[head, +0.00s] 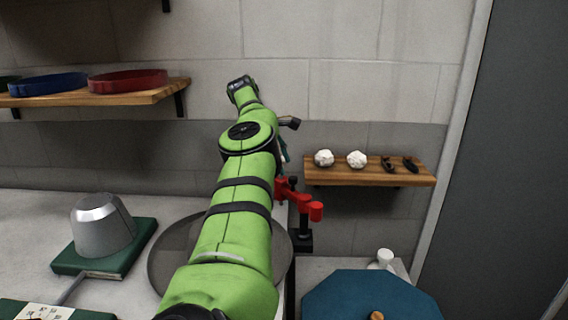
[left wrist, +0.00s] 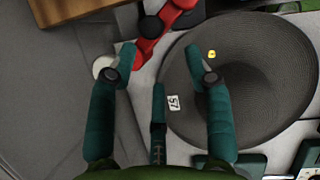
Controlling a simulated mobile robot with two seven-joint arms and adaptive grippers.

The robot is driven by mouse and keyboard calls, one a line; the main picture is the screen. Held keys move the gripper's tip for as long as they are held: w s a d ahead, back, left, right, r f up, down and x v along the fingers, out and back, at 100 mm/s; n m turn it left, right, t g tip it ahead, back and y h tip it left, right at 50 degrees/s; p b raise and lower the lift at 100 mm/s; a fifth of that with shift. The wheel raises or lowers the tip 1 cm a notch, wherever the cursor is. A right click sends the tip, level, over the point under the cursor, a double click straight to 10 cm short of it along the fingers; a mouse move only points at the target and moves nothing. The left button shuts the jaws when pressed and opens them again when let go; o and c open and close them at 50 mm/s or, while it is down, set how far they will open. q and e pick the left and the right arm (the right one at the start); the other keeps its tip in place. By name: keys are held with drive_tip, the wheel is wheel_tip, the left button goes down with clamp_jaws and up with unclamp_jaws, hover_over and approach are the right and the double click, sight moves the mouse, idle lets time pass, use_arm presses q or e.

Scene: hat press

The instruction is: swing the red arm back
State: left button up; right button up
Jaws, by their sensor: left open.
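The red arm (head: 299,197) sits on a dark upright post (head: 300,236) just right of my green left arm in the head view. In the left wrist view the red arm (left wrist: 152,38) shows at the top, between and beyond the fingertips, with a dark joint on it. In the head view only a sliver of the left gripper (head: 284,150) shows beside my arm. My right gripper is not in view.
A dark grey round disc (head: 172,262) lies beneath my arm; it also shows in the left wrist view (left wrist: 255,110). A metal hat-shaped block (head: 102,226) stands on a green base at left. A wooden shelf (head: 350,176) with white lumps is right. A blue octagonal top (head: 340,296) is in front.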

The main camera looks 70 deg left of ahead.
use_arm(q)
drive_tip(key=s+a, duration=0.2)
drive_tip(key=s, duration=0.7)
drive_tip(key=shift+s, duration=0.35)
